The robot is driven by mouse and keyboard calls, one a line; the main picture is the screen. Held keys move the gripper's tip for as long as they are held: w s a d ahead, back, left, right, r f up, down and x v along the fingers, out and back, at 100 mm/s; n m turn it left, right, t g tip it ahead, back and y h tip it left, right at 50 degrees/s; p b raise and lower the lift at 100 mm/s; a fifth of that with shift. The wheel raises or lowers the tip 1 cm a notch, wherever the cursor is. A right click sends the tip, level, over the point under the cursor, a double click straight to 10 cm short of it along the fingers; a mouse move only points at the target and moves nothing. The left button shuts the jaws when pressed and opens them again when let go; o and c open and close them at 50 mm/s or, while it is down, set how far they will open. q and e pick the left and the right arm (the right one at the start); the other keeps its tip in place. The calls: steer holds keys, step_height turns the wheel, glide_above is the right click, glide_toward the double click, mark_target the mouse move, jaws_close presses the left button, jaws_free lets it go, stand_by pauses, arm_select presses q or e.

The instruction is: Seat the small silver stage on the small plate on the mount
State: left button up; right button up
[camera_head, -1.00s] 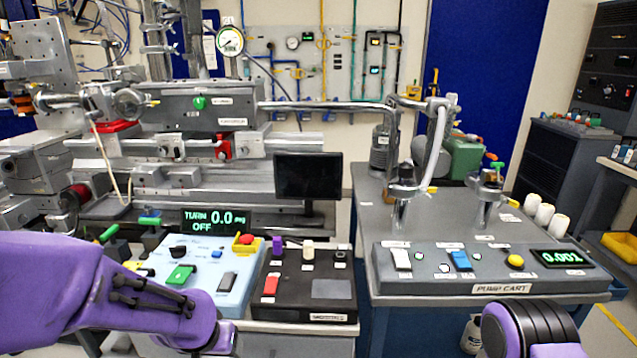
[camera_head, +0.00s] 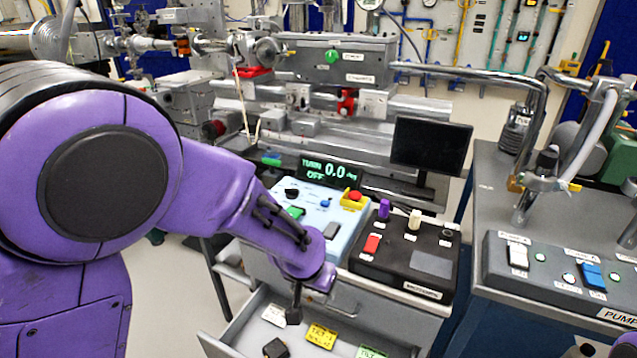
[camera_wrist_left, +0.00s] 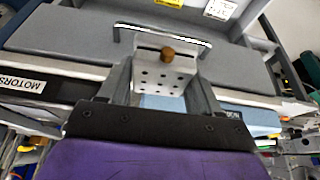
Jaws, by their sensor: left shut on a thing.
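In the left wrist view, my left gripper (camera_wrist_left: 163,88) is shut on the small silver stage (camera_wrist_left: 150,88), a pale metal block with several dark holes and a brown knob on top. In the head view, my left arm comes in from the left and its gripper (camera_head: 294,316) points down over the open drawer (camera_head: 232,340). The stage cannot be made out there. A round metal mount (camera_head: 262,50) stands on the beamline at the back. I cannot make out the small plate on it. My right gripper is out of view.
A light-blue control box (camera_head: 322,215) and a black motor box (camera_head: 405,262) stand on the bench above the drawer. The drawer holds a dark block (camera_head: 275,347) and labels. A monitor (camera_head: 430,145) stands behind. The pump cart (camera_head: 490,200) is at right.

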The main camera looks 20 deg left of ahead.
mark_target(327, 301)
arm_select(q)
steer(key=shift+f, duration=0.1)
steer(key=d+f+b, duration=0.1)
steer(key=f+b, duration=0.1)
steer(key=d+f+b, duration=0.1)
steer(key=f+b, duration=0.1)
steer(key=shift+w+d+f+b, duration=0.1)
steer(key=shift+d+f+b, duration=0.1)
steer(key=shift+b, duration=0.2)
steer(key=shift+s+d+r+m+g+h+b, duration=0.1)
steer(key=shift+s+d+m+g+h+b, duration=0.55)
steer(key=shift+m, duration=2.25)
steer(key=shift+s+d+f+m+g+h+b, duration=0.1)
steer(key=shift+s+d+m+g+h+b, duration=0.2)
steer(key=shift+d+m+g+h+b, duration=1.65)
steer(key=shift+s+a+r+m+t+y+b, duration=0.1)
steer(key=shift+s+a+m+t+y, duration=0.3)
steer(key=shift+m, duration=3.45)
